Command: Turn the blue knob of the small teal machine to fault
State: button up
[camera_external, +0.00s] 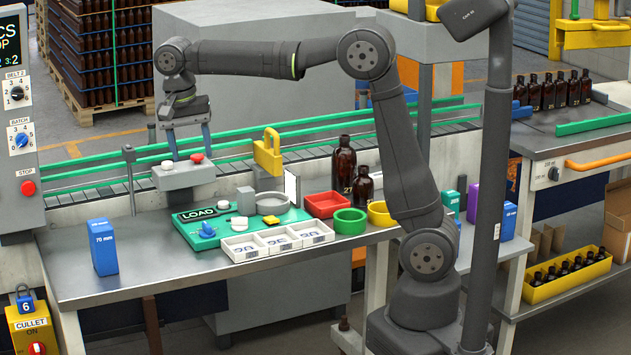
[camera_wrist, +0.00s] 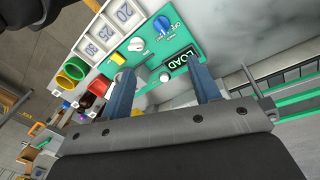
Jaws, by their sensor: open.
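The small teal machine (camera_external: 185,232) lies on the grey bench with a black LOAD display (camera_external: 195,214). Its blue knob (camera_external: 207,231) is on the front part, left of the white trays. In the wrist view the blue knob (camera_wrist: 162,25) sits near the top of the teal panel (camera_wrist: 148,48), with small labels around it that I cannot read surely. A white knob (camera_wrist: 136,45) is beside it. My gripper (camera_external: 191,156) is open and empty, pointing down, raised above and behind the machine. In the wrist view its blue-grey fingers (camera_wrist: 163,75) stand apart, clear of the knob.
A grey box with white and red buttons (camera_external: 187,176) stands below my fingers. A yellow padlock-shaped piece (camera_external: 268,152) is to the right. White numbered trays (camera_external: 277,241), red and green bowls (camera_external: 350,221), amber bottles (camera_external: 345,165) and a blue box (camera_external: 102,247) stand around the machine.

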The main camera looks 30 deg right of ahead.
aim_at(204, 225)
jog(key=a+f+n+h, duration=0.1)
jog(key=a+n+h, duration=0.3)
jog(key=n, duration=1.9)
jog(key=shift+y, duration=0.6)
jog(key=x, duration=1.7)
jog(key=shift+a+f, duration=0.2)
jog(key=shift+a, duration=0.15)
jog(key=c, duration=1)
